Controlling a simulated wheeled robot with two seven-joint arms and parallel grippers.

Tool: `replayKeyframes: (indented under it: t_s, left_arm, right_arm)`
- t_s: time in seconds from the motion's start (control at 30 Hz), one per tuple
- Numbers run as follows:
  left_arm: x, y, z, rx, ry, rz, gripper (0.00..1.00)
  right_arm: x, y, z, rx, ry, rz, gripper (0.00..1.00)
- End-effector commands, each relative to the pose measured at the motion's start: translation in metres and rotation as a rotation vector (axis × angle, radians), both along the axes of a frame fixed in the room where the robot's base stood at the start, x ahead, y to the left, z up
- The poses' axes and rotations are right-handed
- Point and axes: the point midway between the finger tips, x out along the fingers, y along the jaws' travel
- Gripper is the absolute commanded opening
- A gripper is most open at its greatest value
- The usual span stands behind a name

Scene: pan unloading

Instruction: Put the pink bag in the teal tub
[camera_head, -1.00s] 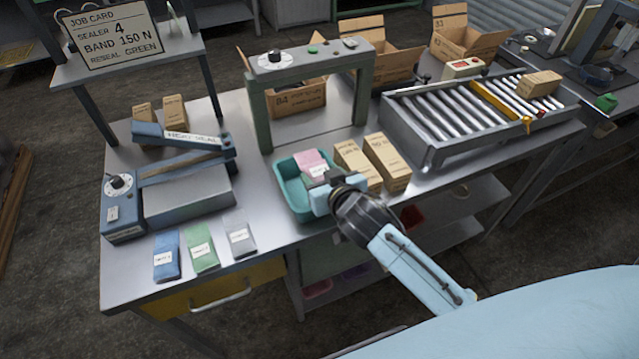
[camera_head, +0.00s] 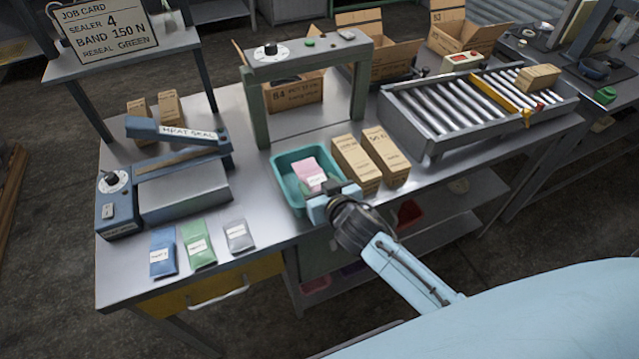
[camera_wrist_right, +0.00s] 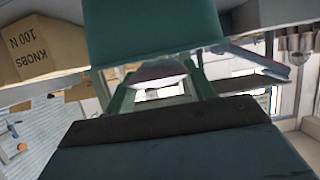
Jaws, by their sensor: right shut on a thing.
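The pink bag (camera_head: 307,170) with a white label is inside the outline of the teal tub (camera_head: 281,178) in the head view. Its near end meets my right gripper (camera_head: 331,191). That gripper is shut on the bag, at the tub's near right side. I cannot tell whether the bag touches the tub floor. In the wrist view, the teal tub (camera_wrist_right: 150,25) fills the top middle, and the fingertips are not clear. My left gripper is not in view.
Two tan cartons (camera_head: 356,165) stand right of the tub. A green-grey arch (camera_head: 258,115) is behind it, a roller conveyor (camera_head: 440,110) at right. Blue, green and grey bags (camera_head: 198,241) lie front left, by the heat sealer (camera_head: 185,190). Bare table separates them from the tub.

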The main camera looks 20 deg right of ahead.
Motion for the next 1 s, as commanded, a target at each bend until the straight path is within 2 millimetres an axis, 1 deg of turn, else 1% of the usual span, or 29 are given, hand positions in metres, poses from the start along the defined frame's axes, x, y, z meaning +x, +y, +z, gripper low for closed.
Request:
replayKeyframes:
  t_s: [0.13, 0.17, 0.3, 0.6, 0.67, 0.77, 0.87, 1.0]
  left_arm:
    - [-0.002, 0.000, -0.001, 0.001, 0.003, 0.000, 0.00]
    - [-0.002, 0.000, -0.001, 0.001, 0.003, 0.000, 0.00]
    - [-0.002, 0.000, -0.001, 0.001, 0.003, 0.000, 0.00]
    - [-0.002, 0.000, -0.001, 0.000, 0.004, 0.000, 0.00]
    - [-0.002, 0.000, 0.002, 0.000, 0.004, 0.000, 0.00]
    - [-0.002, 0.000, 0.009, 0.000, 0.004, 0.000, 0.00]
    - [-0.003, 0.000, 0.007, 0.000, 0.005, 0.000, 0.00]
    - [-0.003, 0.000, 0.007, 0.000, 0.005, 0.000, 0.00]
  right_arm:
    - [0.000, 0.000, -0.002, 0.000, -0.001, 0.000, 0.29]
    - [0.000, 0.000, -0.002, 0.000, 0.000, 0.000, 0.57]
    - [0.000, 0.000, -0.002, 0.000, 0.001, -0.001, 0.75]
    - [0.000, 0.000, -0.001, 0.000, 0.001, -0.001, 0.76]
    - [0.000, 0.000, 0.002, -0.001, 0.000, -0.001, 0.76]
    - [0.000, -0.001, 0.013, -0.002, 0.000, 0.000, 0.76]
    - [-0.016, -0.001, 0.016, 0.001, 0.002, 0.000, 0.76]
    - [-0.043, -0.002, 0.026, 0.001, 0.003, 0.000, 0.76]
